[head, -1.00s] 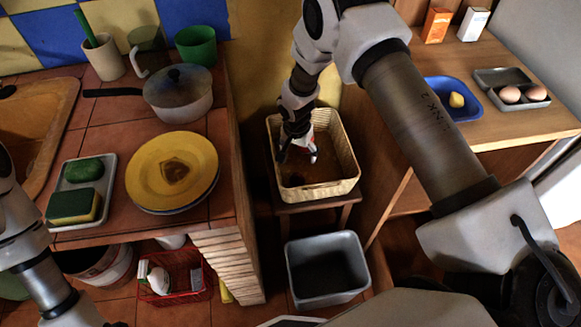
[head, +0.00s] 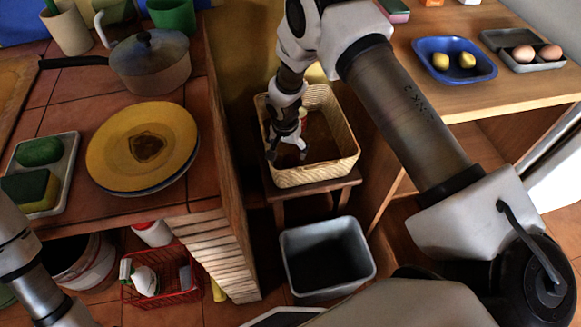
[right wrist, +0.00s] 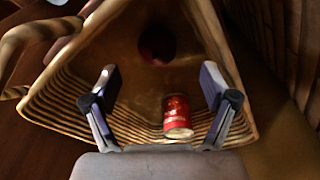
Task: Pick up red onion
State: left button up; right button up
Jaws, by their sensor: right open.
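The red onion (right wrist: 157,45) is a dark red round thing inside the wicker basket (right wrist: 60,95), towards the top of the right wrist view. My right gripper (right wrist: 159,78) is open and empty, with its fingers spread over the basket. The onion lies beyond the fingertips, between their lines, and I see no contact. In the head view the right gripper (head: 288,156) reaches down into the left part of the basket (head: 318,176). I cannot make out the onion there. My left arm shows at the lower left, but its gripper is out of view.
A red can (right wrist: 177,115) lies in the basket between the finger bases. The basket stands on a small wooden stool (head: 330,190), with a grey bin (head: 325,260) in front. Counters flank it: a pot (head: 150,65) and yellow plate (head: 115,150) left, a blue tray (head: 455,72) right.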

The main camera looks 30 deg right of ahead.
aim_at(290, 157)
jog(key=f, duration=0.4)
jog(key=d+f, duration=0.1)
jog(key=f, duration=0.2)
jog(key=shift+w, duration=0.35)
jog(key=shift+r, duration=0.1)
jog(key=c, duration=1.3)
